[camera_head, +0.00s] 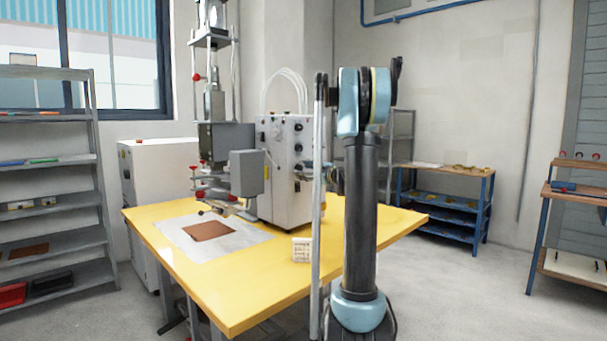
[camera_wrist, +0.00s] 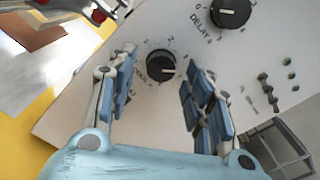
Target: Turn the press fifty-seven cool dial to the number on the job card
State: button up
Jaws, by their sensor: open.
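The press's white control box (camera_head: 285,190) stands on the yellow table, with several dark knobs on its face. In the wrist view a black dial (camera_wrist: 161,67) with a pale pointer line sits between my open fingers; the line points right. Its label is partly hidden by my left finger, and only some scale numbers show. My gripper (camera_wrist: 163,60) is open around the dial, with no clear contact on either side. A small white card (camera_head: 301,249) stands on the table's near part; its print is too small to read.
A second black dial marked DELAY (camera_wrist: 230,12) is just above right of my fingers. Toggle switches (camera_wrist: 268,92) and small green lights are further right. The press head (camera_head: 225,150) and a brown sheet (camera_head: 209,230) on a pale mat are left of the box.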

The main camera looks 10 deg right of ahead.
jog(key=shift+w+a, duration=0.15)
jog(key=shift+w, duration=0.05)
jog(key=c, duration=1.1)
jog(key=shift+o, duration=0.3)
jog(key=shift+n, duration=0.3)
jog(key=shift+n, duration=1.4)
jog(key=o, duration=1)
jog(key=shift+o, duration=0.2)
